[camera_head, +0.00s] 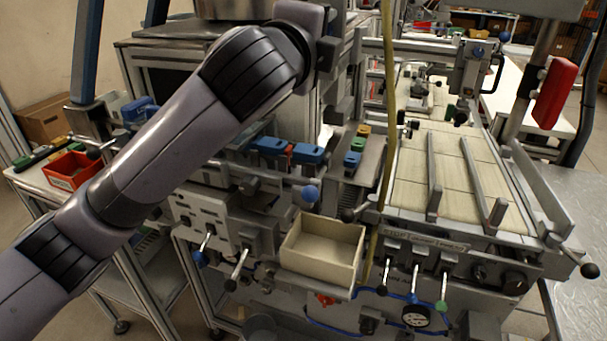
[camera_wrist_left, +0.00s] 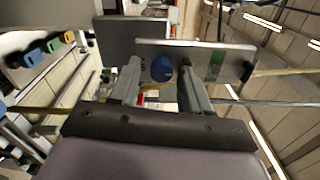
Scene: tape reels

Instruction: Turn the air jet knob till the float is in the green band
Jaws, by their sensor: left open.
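A round blue knob (camera_wrist_left: 162,68) sits on the face of a grey plate (camera_wrist_left: 234,58) in the left wrist view. A dark green band (camera_wrist_left: 216,66) is on the plate to the right of the knob. I cannot make out the float. My left gripper (camera_wrist_left: 160,72) is open, with one finger on each side of the knob in the picture. I cannot tell whether the fingers touch it. In the head view my left arm reaches from the lower left to the top middle, and the knob cannot be made out there. My right gripper is not in view.
In the head view a cream open box (camera_head: 323,262) is at the front of the machine. A light slatted bed (camera_head: 455,165) lies to its right, and a yellow hose (camera_head: 388,110) hangs between. A red bin (camera_head: 72,170) stands at the left.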

